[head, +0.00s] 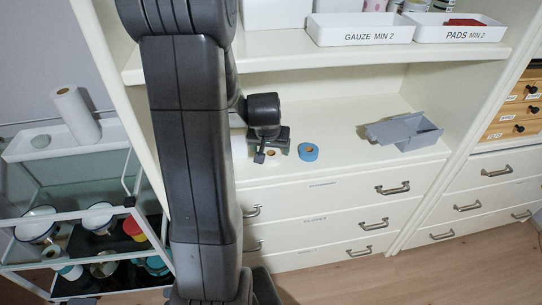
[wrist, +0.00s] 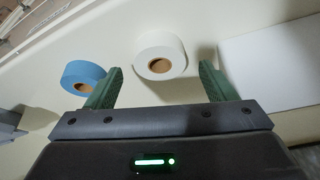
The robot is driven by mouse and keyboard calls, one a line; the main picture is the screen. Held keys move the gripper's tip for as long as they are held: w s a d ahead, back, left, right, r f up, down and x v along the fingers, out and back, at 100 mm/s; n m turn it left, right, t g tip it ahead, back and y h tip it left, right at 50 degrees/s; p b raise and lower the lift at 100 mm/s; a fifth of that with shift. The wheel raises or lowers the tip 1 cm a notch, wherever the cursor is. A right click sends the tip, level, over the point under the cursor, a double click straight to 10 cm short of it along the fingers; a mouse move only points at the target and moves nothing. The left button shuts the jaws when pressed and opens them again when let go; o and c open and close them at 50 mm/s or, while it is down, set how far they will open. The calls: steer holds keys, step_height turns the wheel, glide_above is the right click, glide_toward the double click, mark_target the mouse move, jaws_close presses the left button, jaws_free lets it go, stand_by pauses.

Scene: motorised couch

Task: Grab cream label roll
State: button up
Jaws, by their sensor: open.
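The cream label roll (wrist: 176,43), with a brown core, lies flat on the shelf surface in the wrist view. In the head view it is mostly hidden by my gripper, and only a small part with its core (head: 271,154) shows. My gripper (wrist: 161,71) is open, its two green fingers apart. The roll appears between and just ahead of the fingertips, with a gap on each side; whether it is fully between them I cannot tell. In the head view my gripper (head: 265,147) is low over the shelf.
A blue roll (wrist: 82,72) lies just outside the left finger; it also shows in the head view (head: 309,152). A flat white item (wrist: 272,62) is right of the right finger. A grey tray (head: 405,130) stands further right on the shelf. A white trolley (head: 75,150) is at left.

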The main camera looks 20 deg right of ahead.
steer(key=shift+x, duration=1.25)
steer(key=c, duration=1.1)
steer(key=shift+o, duration=0.2)
steer(key=shift+r, duration=0.1)
